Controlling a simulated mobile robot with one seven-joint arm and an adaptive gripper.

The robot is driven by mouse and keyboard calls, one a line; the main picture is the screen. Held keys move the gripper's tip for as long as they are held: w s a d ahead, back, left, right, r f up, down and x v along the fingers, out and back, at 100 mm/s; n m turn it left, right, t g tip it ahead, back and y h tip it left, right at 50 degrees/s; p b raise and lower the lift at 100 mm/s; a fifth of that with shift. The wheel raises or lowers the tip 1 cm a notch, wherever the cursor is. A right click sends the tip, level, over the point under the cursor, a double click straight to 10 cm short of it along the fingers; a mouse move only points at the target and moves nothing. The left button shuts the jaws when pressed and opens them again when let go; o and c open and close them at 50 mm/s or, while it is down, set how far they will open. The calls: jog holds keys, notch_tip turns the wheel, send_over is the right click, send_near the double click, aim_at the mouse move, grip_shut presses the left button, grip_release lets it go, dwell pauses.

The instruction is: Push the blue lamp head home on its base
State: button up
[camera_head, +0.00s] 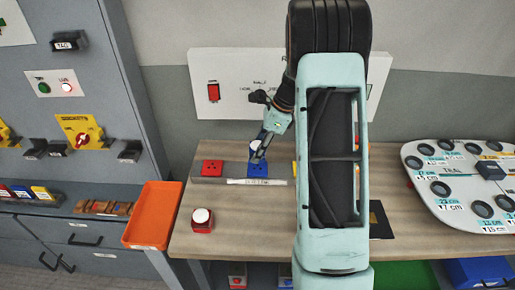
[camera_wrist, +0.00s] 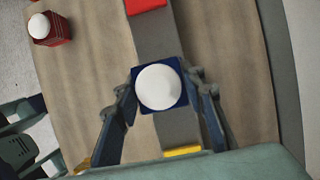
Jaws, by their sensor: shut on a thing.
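The blue lamp head (camera_wrist: 160,87), a blue square body with a white dome, is between the fingers of my gripper (camera_wrist: 165,100) in the wrist view. My gripper is shut on it. In the head view my gripper (camera_head: 260,153) is at the blue base (camera_head: 258,170), with the white dome showing between the fingers. The base sits on a grey strip (camera_head: 234,180) along the bench. In the wrist view the head lines up with the strip and hides the blue base. I cannot tell whether a gap is left between head and base.
A red base (camera_head: 212,168) is left of the blue one; a yellow one (camera_wrist: 182,151) shows partly. A red lamp head (camera_head: 202,220) with a white dome stands on the bench (camera_head: 240,235). An orange tray (camera_head: 153,215) is left; a white panel with round holes (camera_head: 455,185) is right.

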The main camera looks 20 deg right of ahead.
jog(key=shift+f+b, duration=1.05)
jog(key=shift+f, duration=0.6)
jog(key=shift+p, duration=0.45)
dwell(0.6)
jog(key=shift+f+b, duration=0.4)
jog(key=shift+f, duration=0.25)
dwell(0.4)
jog(key=o, duration=1.2)
jog(key=shift+c, duration=0.2)
jog(key=shift+r, duration=0.1)
jog(key=v, duration=1.2)
